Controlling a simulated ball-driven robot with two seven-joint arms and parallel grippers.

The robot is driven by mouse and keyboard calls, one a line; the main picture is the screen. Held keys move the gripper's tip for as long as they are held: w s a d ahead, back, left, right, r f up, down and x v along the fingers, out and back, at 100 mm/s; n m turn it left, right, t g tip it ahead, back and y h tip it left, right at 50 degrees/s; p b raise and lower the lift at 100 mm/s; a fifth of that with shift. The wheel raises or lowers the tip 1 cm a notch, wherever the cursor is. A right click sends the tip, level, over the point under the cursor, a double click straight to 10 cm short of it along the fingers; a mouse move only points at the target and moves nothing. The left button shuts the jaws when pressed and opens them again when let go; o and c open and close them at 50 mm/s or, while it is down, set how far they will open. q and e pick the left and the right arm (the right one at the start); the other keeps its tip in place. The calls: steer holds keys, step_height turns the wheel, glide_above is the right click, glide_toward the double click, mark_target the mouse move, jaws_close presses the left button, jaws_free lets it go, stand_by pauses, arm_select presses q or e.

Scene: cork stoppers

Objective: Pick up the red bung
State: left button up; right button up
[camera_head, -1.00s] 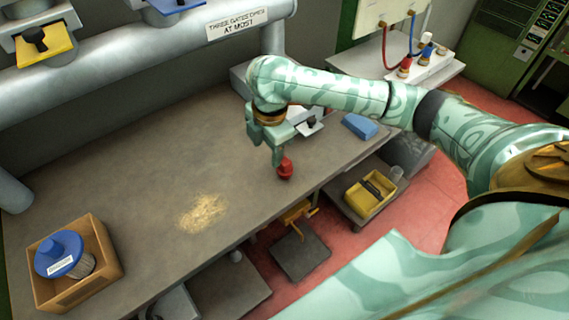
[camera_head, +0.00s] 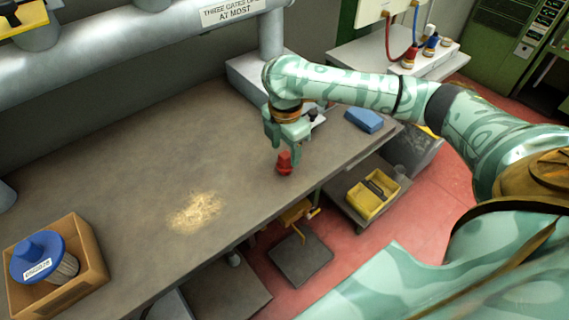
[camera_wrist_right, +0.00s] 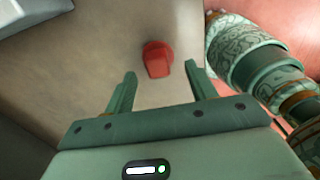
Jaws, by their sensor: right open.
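The red bung (camera_head: 284,163) stands on the brown bench top near its front edge, right of the middle in the head view. It also shows in the right wrist view (camera_wrist_right: 157,60), just beyond the fingertips and roughly in line with the gap between them. My right gripper (camera_head: 287,143) points down over the bung with its fingers apart. In the right wrist view the right gripper (camera_wrist_right: 160,72) is open, with nothing between its fingers. My left gripper is not in view.
A cardboard box (camera_head: 92,245) with a blue-lidded item (camera_head: 38,255) stands at the bench's left. Sawdust (camera_head: 196,212) lies mid-bench. A blue block (camera_head: 364,121) lies right of the gripper. A yellow tray (camera_head: 372,194) sits lower, beyond the bench edge. Mid-bench is otherwise clear.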

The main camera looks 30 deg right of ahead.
mark_target(286, 154)
steer(key=f+b, duration=0.1)
steer(key=f, duration=0.1)
steer(key=f+b, duration=0.1)
steer(key=f, duration=0.2)
steer(key=shift+w+d+b, duration=0.15)
steer(key=shift+w+b, duration=0.05)
steer(key=shift+b, duration=0.2)
steer(key=shift+r, duration=0.2)
steer(key=shift+c, duration=0.3)
steer(key=c, duration=0.8)
